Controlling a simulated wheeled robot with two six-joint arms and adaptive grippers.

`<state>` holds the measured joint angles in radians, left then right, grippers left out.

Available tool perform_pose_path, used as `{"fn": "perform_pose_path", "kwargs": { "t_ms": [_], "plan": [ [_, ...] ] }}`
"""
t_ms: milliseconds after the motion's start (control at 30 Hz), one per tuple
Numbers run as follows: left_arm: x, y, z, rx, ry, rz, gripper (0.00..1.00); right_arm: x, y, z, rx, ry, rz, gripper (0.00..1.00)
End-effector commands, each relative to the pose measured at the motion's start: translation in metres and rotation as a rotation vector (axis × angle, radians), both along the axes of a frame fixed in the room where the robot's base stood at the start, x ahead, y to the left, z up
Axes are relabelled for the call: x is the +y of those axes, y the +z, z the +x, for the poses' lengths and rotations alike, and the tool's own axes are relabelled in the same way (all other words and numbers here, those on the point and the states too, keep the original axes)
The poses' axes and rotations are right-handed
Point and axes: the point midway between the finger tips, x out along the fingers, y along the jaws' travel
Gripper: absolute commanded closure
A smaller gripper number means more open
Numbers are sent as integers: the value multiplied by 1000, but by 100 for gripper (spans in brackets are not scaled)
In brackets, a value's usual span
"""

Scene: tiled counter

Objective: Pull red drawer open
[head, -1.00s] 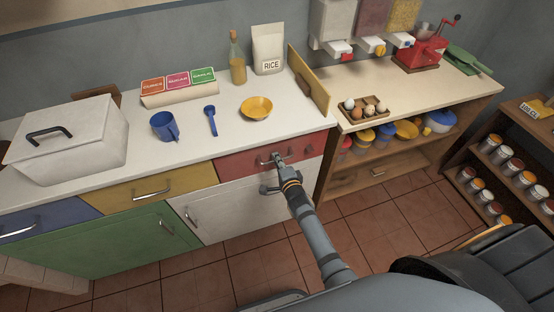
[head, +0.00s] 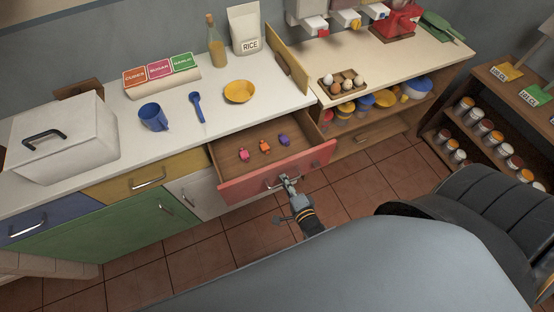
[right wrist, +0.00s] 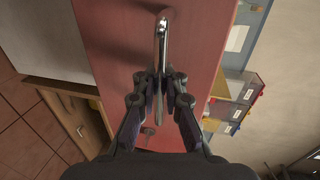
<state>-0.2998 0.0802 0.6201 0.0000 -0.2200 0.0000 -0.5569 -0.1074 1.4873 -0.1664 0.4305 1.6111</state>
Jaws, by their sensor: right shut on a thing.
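The red drawer (head: 240,190) stands pulled out from the white counter in the head view. Its wooden inside is visible, with a pink (head: 244,155), an orange (head: 265,146) and a purple (head: 284,140) small item lying in it. My right gripper (head: 287,181) is shut on the metal handle on the drawer's front. The right wrist view shows the handle (right wrist: 162,40) upright in the picture, its lower part between the fingers (right wrist: 160,82), against the red front (right wrist: 120,45). The left gripper is not in view.
A wooden shelf unit (head: 400,115) stands right of the drawer. Tiled floor (head: 345,190) lies in front.

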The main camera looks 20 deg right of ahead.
Motion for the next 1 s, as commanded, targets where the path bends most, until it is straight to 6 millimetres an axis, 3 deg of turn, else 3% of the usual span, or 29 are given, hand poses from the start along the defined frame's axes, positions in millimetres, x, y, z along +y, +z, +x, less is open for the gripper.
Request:
{"fn": "perform_pose_path", "kwargs": {
  "t_ms": [100,300,833,867,1000],
  "plan": [
    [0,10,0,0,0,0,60,-1,4,-20,-1,0,0,100],
    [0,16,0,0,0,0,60,-2,2,-41,-4,0,0,100],
    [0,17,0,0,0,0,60,-2,2,-49,-7,0,0,100],
    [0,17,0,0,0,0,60,-2,2,-49,-7,0,0,91],
    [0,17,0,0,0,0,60,-2,1,-49,-5,0,0,72]
  ]
}}
